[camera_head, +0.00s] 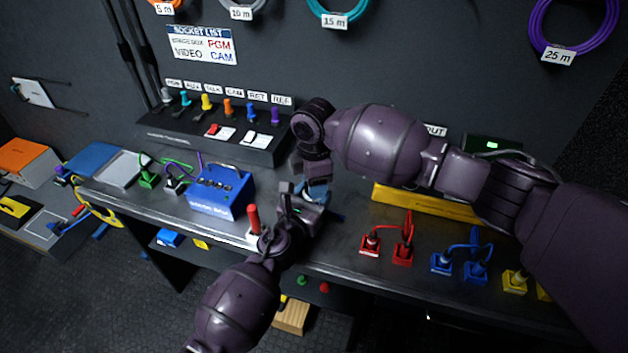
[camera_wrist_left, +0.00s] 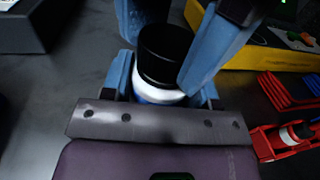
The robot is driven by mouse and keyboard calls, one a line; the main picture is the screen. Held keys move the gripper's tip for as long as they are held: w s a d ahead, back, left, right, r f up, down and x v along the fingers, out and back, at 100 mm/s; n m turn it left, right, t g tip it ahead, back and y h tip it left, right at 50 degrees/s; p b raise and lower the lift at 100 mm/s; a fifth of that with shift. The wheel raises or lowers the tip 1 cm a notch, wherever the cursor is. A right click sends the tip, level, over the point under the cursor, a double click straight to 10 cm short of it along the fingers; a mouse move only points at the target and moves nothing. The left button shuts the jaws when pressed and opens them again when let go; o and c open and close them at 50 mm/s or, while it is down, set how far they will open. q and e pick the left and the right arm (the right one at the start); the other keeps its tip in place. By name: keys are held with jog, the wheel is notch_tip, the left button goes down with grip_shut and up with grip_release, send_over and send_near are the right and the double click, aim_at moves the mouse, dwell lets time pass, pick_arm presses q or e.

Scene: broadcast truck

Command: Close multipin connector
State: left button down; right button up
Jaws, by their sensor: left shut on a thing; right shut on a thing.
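In the left wrist view the multipin connector stands between both grippers, with a black cylindrical top (camera_wrist_left: 163,52), a white ring (camera_wrist_left: 158,92) and a little blue below. My left gripper (camera_wrist_left: 160,88) is shut around its lower part with blue fingers. My right gripper's blue fingers (camera_wrist_left: 180,40) reach in from above and close on the black top. In the head view my left gripper (camera_head: 303,204) and right gripper (camera_head: 313,188) meet over the middle of the bench. The connector is mostly hidden there, so I cannot tell whether its halves are fully mated.
A blue box (camera_head: 222,190) and an upright red-handled item (camera_head: 253,220) stand left of my grippers on the bench. A yellow bar (camera_head: 430,203) lies behind red (camera_head: 402,252), blue (camera_head: 475,268) and yellow connectors (camera_head: 515,283). A switch panel (camera_head: 215,135) is behind.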

jog(key=m, duration=1.2)
jog(key=shift+m, duration=0.3)
jog(key=m, duration=0.6)
jog(key=shift+s+a+f+m, duration=0.1)
jog(key=shift+m, duration=0.3)
jog(key=m, duration=0.4)
jog(key=shift+m, duration=0.4)
jog(key=o, duration=1)
jog(key=shift+r, duration=2.3)
